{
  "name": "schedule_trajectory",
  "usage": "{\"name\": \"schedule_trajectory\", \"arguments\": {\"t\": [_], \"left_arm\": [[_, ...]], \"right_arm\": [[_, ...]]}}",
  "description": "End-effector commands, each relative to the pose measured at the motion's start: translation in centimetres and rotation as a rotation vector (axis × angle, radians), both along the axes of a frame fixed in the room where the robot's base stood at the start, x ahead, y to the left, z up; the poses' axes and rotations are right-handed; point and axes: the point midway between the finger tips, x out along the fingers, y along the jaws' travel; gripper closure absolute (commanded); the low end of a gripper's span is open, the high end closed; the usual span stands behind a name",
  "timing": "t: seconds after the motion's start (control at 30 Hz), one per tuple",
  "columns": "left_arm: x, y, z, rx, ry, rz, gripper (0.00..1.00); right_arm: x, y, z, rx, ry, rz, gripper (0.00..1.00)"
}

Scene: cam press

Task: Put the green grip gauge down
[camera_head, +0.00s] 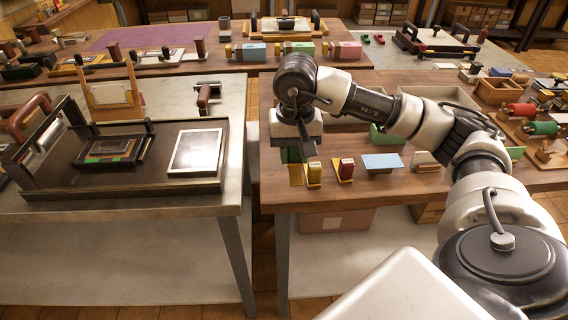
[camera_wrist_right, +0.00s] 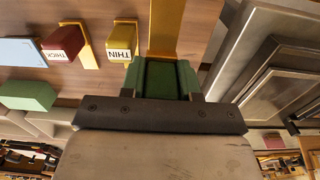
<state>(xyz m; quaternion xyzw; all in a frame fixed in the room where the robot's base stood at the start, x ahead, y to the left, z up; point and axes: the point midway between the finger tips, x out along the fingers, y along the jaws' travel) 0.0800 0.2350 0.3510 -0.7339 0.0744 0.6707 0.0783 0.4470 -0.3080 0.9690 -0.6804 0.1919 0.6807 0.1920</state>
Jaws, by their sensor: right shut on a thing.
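My right gripper (camera_head: 291,156) is above the near left edge of the wooden table. In the right wrist view (camera_wrist_right: 163,82) it is shut on the green grip gauge (camera_wrist_right: 165,77), held between its fingers. The gauge is mostly hidden by the gripper in the head view. A yellow holder strip (camera_head: 295,175) shows just beneath the gripper; it also shows beyond the gauge in the wrist view (camera_wrist_right: 167,28). I cannot tell whether the gauge touches it. My left gripper is not in view.
A yellow THIN gauge (camera_head: 314,174) and a red THICK gauge (camera_head: 345,170) stand on the right, followed by a light blue plate (camera_head: 382,162). A green block (camera_head: 386,134) lies behind. The metal table (camera_head: 228,150) with a dark-framed press is on the left, across a gap.

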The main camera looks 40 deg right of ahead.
Motion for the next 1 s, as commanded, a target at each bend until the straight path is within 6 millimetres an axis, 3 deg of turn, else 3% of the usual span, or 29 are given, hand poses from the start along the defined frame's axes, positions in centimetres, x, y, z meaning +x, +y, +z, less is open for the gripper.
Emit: {"name": "schedule_trajectory", "arguments": {"t": [0.1,0.23,0.37,0.6,1.0], "left_arm": [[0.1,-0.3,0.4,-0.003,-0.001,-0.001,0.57],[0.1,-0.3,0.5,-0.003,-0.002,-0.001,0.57],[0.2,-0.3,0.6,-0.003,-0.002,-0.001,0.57],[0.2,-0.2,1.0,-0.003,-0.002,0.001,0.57],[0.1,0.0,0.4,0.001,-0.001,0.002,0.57]], "right_arm": [[2.1,0.1,-1.2,0.002,0.001,0.000,0.97],[3.2,0.1,-1.9,0.001,0.001,0.000,0.97],[3.4,0.1,-2.7,0.000,0.001,0.001,0.97],[3.3,0.1,-5.9,-0.001,0.003,0.001,0.97],[3.3,0.1,-6.6,-0.001,-0.001,0.001,0.97]]}}
